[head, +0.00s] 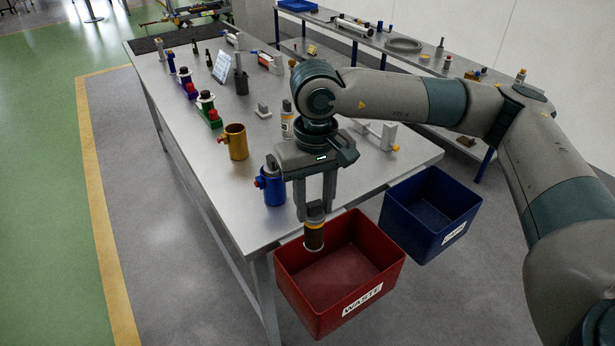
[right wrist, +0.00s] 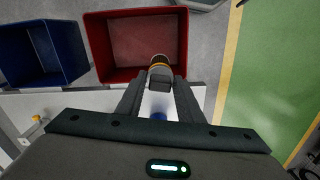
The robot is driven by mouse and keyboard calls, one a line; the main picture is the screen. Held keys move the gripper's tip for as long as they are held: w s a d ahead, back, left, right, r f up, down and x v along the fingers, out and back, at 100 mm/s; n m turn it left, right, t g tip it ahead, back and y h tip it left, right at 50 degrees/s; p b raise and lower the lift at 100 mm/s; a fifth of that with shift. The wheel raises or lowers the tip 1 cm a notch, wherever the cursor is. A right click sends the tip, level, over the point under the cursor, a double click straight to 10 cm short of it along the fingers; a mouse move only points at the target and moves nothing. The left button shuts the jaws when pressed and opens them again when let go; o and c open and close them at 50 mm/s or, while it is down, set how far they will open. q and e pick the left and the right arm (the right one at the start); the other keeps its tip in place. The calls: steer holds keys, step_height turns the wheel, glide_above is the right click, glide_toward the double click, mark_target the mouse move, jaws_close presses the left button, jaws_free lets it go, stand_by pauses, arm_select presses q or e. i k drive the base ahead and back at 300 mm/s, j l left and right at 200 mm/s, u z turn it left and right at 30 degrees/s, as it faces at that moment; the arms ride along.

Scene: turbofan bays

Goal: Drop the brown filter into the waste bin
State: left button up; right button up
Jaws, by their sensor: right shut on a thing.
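The brown filter (head: 314,236), a small dark cylinder with a yellowish band and grey top, hangs upright in my right gripper (head: 316,205). The gripper is shut on its top end and points down. In the head view the filter overlaps the left back part of the red waste bin (head: 388,283), which has a white WASTE label. In the right wrist view the filter (right wrist: 159,62) shows beyond the fingertips (right wrist: 159,85), in front of the inside of the red bin (right wrist: 120,45). The bin looks empty. My left gripper is not in view.
A blue bin (head: 428,232) stands on the floor right of the red one. The steel table (head: 235,195) beside the bins carries a blue cup-like holder (head: 273,190), a brass one (head: 236,143) and several other parts. A rear bench (head: 455,75) holds more parts.

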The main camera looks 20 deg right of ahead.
mark_target(343, 286)
steer(key=i+z, duration=0.2)
steer(key=z, duration=0.15)
steer(key=i+z, duration=0.15)
steer(key=z, duration=0.25)
steer(key=i+z, duration=0.2)
steer(key=z, duration=0.15)
